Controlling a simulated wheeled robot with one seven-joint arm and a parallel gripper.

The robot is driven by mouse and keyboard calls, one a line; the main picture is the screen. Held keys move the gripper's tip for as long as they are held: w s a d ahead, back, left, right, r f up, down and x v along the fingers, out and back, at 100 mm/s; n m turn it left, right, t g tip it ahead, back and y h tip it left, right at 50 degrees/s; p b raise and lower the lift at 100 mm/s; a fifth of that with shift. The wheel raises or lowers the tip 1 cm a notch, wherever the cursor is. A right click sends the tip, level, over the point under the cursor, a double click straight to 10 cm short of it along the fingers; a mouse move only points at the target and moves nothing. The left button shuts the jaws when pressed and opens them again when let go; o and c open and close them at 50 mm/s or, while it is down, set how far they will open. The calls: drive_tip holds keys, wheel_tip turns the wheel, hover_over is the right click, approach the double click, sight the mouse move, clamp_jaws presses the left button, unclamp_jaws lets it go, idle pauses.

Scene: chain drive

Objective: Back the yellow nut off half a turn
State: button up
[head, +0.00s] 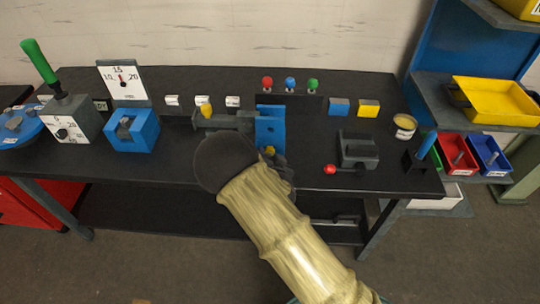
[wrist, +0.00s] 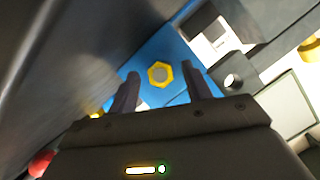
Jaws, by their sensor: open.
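The yellow nut (wrist: 160,73) is a hexagonal ring around a grey bolt end, on the face of a blue plate (wrist: 172,48). In the head view the nut (head: 270,150) shows as a small yellow spot low on the upright blue block (head: 270,127), just above my gripper. My gripper (wrist: 162,78) is open, with one dark finger on each side of the nut in the wrist view. Gaps show between both fingers and the nut, and nothing is held. In the head view my dark wrist hides most of the fingers and part of the blue block.
A grey bar with a yellow knob (head: 206,110) runs left of the blue block. A grey fixture with a red-knobbed lever (head: 330,169) stands to the right. A blue box (head: 131,130) with a dial and a green-handled lever (head: 39,61) stand at the left.

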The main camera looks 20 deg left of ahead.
drive_tip(key=shift+c, duration=0.4)
drive_tip(key=c, duration=0.9)
drive_tip(key=shift+n, duration=0.3)
drive_tip(key=shift+s+a+n+h+b, duration=0.15)
drive_tip(key=shift+n+h+b, duration=0.25)
drive_tip(key=shift+n+h, duration=0.6)
drive_tip(key=n, duration=0.1)
drive_tip(key=n+h, duration=0.1)
drive_tip(key=shift+a+r+n+t+h, duration=0.1)
drive_tip(key=shift+a+n+t+h, duration=0.05)
drive_tip(key=shift+n+t+h, duration=0.15)
drive_tip(key=shift+a+n+t+h+p, duration=0.1)
drive_tip(key=shift+n+t+h+p, duration=0.25)
drive_tip(key=shift+n+h, duration=0.65)
drive_tip(key=n+t+h, duration=0.1)
drive_tip(key=n, duration=0.2)
drive_tip(key=shift+a, duration=0.1)
drive_tip(key=shift+n, duration=0.3)
